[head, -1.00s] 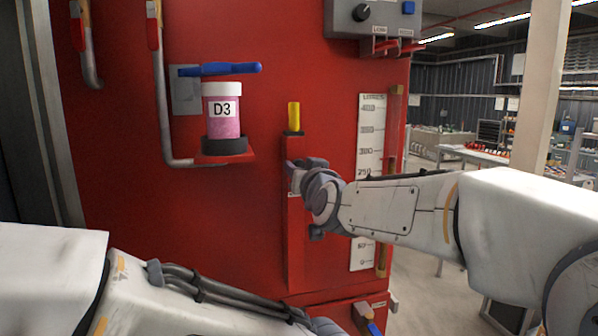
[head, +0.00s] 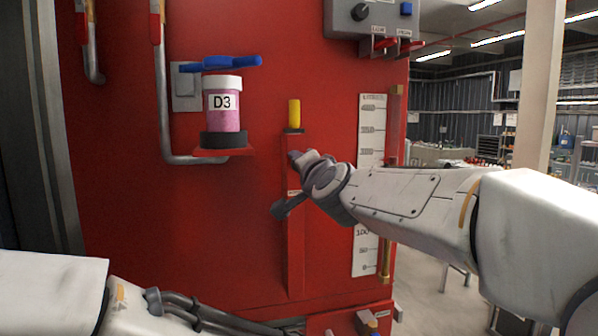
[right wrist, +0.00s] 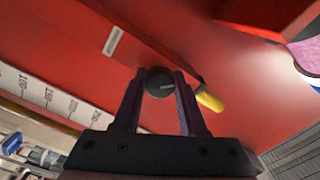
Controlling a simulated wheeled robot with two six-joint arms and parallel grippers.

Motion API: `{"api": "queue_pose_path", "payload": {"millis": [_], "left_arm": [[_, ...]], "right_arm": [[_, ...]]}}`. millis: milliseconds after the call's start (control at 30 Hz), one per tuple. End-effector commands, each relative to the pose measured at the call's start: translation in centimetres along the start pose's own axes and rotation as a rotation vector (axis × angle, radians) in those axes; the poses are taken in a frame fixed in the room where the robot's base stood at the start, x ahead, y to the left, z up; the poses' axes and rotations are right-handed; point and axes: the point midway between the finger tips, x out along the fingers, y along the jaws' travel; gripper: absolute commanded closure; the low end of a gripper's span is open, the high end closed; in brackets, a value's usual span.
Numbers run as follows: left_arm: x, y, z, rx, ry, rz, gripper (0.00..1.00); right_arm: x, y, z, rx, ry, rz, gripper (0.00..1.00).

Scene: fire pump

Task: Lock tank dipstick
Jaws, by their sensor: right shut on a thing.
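The tank dipstick's yellow handle (head: 294,113) stands upright from a dark collar on top of a red vertical housing (head: 294,262) on the red tank. In the right wrist view the yellow handle (right wrist: 210,101) shows beyond the right finger. My right gripper (right wrist: 160,82) is shut on a round dark knob (right wrist: 159,82) with a pale pointer line, on the housing's front. In the head view my right gripper (head: 298,160) is at the upper housing, just below the yellow handle, and its wrist hides the knob.
A pink jar marked D3 (head: 223,108) sits on a bracket left of the dipstick, below a blue-handled valve (head: 225,65). A white level scale (head: 370,130) is right of the housing. A control box (head: 372,18) hangs above.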

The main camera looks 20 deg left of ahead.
Motion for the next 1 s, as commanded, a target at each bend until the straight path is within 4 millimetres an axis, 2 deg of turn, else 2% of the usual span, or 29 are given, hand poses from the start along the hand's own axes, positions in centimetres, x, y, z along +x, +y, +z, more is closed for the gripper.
{"api": "queue_pose_path", "payload": {"millis": [600, 1000], "left_arm": [[1.7, -0.1, 0.1, -0.003, 0.0, 0.0, 1.0], [2.1, -0.2, 0.1, -0.003, 0.0, 0.0, 1.0]], "right_arm": [[0.0, 0.1, 0.2, 0.557, -0.003, 0.002, 1.0], [0.0, 0.1, 0.1, 0.755, -0.002, 0.003, 1.0]]}}
